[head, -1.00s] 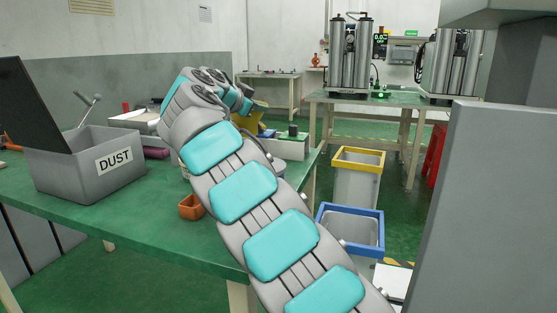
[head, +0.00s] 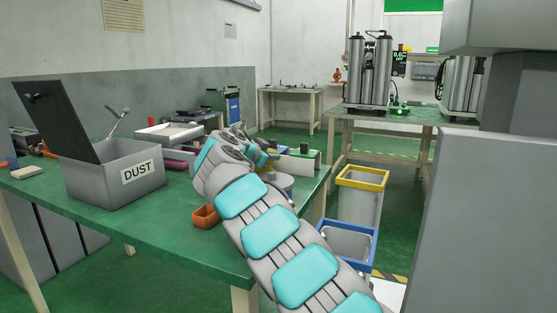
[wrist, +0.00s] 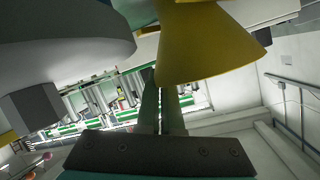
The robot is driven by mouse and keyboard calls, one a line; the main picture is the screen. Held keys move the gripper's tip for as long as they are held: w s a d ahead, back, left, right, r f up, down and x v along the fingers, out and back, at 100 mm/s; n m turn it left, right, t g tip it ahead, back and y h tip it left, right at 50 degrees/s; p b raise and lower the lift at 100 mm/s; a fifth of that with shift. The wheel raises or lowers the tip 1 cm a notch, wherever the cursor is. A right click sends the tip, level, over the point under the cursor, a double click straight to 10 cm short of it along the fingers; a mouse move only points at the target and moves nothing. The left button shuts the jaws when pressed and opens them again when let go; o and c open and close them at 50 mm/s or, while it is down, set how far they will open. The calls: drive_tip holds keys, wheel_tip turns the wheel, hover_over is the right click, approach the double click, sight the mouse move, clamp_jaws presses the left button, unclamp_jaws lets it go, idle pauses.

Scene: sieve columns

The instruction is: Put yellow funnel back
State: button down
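The yellow funnel (wrist: 212,48) shows large at the top of the wrist view, its wide rim toward the camera. In the head view only a bit of yellow (head: 268,160) shows beside my gripper, mostly hidden by my arm. My gripper (wrist: 160,82) has its two fingers close together at the funnel's rim. One finger passes behind the rim and the other lies beside it, so the fingers look shut on the funnel's edge. The fingertips are hidden in the head view.
A grey DUST bin (head: 112,180) with a raised dark lid stands on the green table (head: 165,228). Yellow-rimmed (head: 362,178) and blue-rimmed (head: 347,240) bins stand right of the table.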

drive_tip(key=shift+f, duration=0.35)
drive_tip(key=shift+f, duration=0.15)
drive_tip(key=c, duration=1.1)
unclamp_jaws()
drive_tip(key=shift+s+r, duration=0.1)
drive_tip(key=shift+r, duration=0.1)
drive_tip(key=b+v, duration=0.2)
drive_tip(key=v, duration=0.9)
drive_tip(key=shift+s+a+r+b, duration=0.15)
drive_tip(key=shift+s+r+b, duration=0.05)
drive_tip(key=shift+s+b, duration=0.2)
